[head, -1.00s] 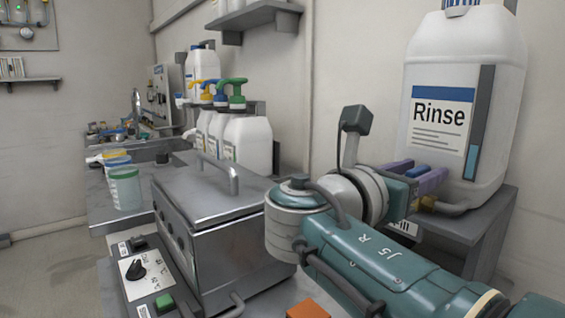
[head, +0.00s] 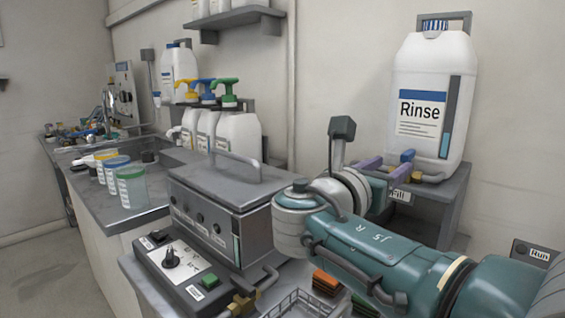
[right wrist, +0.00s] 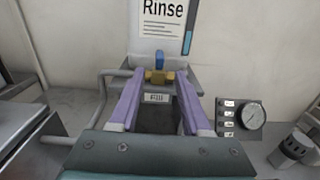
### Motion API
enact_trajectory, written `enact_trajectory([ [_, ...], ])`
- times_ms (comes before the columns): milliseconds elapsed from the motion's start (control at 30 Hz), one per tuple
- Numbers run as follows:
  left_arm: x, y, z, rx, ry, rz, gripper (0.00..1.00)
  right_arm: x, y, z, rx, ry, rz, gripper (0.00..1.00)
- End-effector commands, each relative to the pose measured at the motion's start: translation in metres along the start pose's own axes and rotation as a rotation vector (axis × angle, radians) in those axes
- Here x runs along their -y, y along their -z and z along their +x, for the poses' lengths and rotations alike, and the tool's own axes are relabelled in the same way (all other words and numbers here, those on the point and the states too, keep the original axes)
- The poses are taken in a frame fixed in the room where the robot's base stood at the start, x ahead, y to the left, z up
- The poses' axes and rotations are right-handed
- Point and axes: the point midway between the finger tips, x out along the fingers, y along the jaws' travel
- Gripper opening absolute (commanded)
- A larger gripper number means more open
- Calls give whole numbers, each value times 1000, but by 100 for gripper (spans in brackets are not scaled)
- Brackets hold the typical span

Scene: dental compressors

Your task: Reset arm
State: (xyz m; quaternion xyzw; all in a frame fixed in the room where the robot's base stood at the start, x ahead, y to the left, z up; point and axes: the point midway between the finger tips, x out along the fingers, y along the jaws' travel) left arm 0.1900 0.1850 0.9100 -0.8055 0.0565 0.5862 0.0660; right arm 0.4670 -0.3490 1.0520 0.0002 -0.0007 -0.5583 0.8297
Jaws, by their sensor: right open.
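My right gripper (head: 387,166) is open, its purple fingers pointing at the small valve below the Rinse jug. It also shows in the right wrist view (right wrist: 159,76). The valve has a blue handle (head: 407,156) and a brass body (right wrist: 160,78). In the right wrist view it lies at the far end of the gap between the fingers, and nothing is gripped. Whether a finger touches it I cannot tell. My right arm (head: 365,250) reaches in from the lower right, bent at the elbow. My left gripper is not in view.
The white Rinse jug (head: 430,90) stands on a grey shelf (head: 452,195). A steel lidded bath (head: 222,205) and control box (head: 180,270) stand left of my arm. A wire basket (head: 300,304) is below. A gauge (right wrist: 250,115) is right of the gripper.

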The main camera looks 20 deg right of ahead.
Motion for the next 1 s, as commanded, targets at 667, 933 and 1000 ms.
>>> enact_trajectory([
  [667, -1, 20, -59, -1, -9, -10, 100, 95, 65, -54, -518, 241, 779, 48],
  [933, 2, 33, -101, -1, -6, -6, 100, 158, 64, -160, -973, 688, 1381, 48],
  [1000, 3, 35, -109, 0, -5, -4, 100, 168, 53, -185, -1056, 799, 1467, 48],
])
